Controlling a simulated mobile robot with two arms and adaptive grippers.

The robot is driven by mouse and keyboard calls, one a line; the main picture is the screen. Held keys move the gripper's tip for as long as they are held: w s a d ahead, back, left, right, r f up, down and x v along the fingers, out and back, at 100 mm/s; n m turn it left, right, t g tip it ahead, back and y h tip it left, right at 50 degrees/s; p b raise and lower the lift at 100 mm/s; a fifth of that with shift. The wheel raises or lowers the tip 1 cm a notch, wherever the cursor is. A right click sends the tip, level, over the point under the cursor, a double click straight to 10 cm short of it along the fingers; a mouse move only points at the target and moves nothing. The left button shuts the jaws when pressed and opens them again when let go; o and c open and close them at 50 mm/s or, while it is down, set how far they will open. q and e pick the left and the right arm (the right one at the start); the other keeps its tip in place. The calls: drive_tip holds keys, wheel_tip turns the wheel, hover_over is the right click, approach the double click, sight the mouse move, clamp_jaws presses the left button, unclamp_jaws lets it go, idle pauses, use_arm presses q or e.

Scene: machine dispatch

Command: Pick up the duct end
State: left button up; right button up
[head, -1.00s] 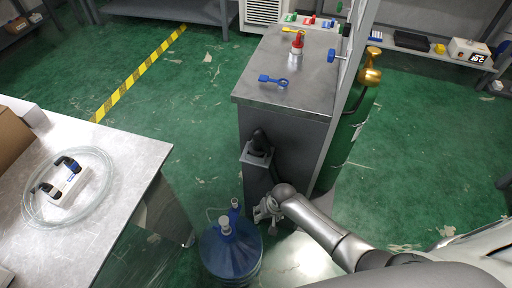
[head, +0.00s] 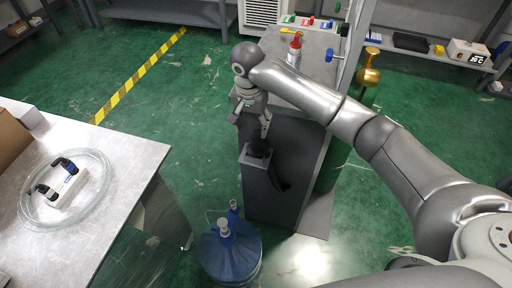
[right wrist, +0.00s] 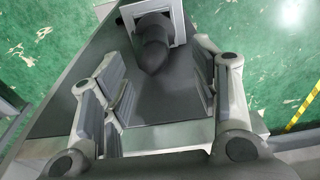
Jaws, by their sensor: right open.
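The duct end is the dark, rounded piece (head: 256,146) standing in a grey square holder (head: 246,160) on the side of the grey metal cabinet. My right gripper (head: 253,123) is just above it in the head view, pointing down, and partly hides it. In the right wrist view the duct end (right wrist: 153,48) shows at the top middle, inside the holder frame (right wrist: 183,22). The right gripper (right wrist: 162,88) is open there, its fingers spread to left and right with nothing held. I cannot tell whether a finger touches the duct end. My left gripper is not in view.
A blue water jug (head: 230,250) stands on the floor below the holder. A table (head: 110,225) at left carries a coil of clear tube (head: 32,213). A red-capped bottle (head: 295,48) stands on the cabinet top. A gold-topped green cylinder (head: 369,68) is behind my right arm.

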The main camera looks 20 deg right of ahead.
sight(256, 138)
wheel_tip(256, 138, down, 3)
drive_tip(key=shift+w+d+f, duration=0.15)
drive_tip(key=f, duration=0.2)
drive_tip(key=d+f, duration=0.1)
drive_tip(key=f, duration=0.1)
drive_tip(key=shift+w, duration=0.1)
drive_tip(key=shift+w+f, duration=0.1)
drive_tip(key=shift+f, duration=0.5)
drive_tip(key=c, duration=1.2)
